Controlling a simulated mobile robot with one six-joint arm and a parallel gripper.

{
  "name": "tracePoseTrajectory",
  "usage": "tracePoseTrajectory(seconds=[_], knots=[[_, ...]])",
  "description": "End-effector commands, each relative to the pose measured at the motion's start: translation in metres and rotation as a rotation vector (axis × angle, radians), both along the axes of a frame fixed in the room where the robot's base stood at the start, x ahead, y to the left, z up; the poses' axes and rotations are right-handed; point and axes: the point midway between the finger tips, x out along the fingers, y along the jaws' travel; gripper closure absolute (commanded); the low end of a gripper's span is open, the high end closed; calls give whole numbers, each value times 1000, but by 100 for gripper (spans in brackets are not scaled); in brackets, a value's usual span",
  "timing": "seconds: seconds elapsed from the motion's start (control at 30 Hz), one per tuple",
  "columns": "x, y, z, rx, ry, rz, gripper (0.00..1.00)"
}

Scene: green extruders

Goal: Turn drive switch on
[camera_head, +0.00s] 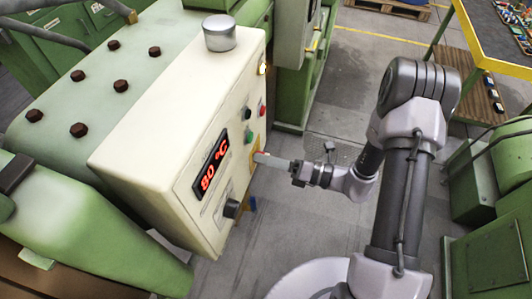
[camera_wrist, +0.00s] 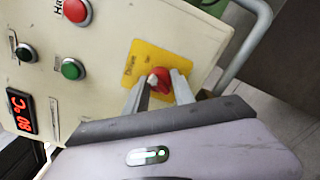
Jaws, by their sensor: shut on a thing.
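The drive switch is a red rotary knob (camera_wrist: 160,82) on a yellow plate (camera_wrist: 150,60) on the cream control panel in the wrist view. My gripper (camera_wrist: 160,88) has its two fingers on either side of the red knob and is shut on it. In the head view my gripper (camera_head: 262,158) reaches the panel face from the right. The knob is hidden there behind the fingertips. The exact angle of the knob is hard to tell.
A grey pipe (camera_wrist: 246,45) runs close by the panel. The floor (camera_head: 300,220) near my arm is clear.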

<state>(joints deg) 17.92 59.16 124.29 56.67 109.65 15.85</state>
Motion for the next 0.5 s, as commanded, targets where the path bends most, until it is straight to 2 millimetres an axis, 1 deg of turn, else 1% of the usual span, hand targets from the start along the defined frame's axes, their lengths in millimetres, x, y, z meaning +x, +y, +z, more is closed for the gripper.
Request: tracePoseTrajectory(seconds=[0.03, 0.2, 0.5], knots=[[0, 0, 3, 12, 32, 0, 100], [0, 0, 2, 49, 134, 0, 100], [0, 0, 1, 87, 240, 0, 100]])
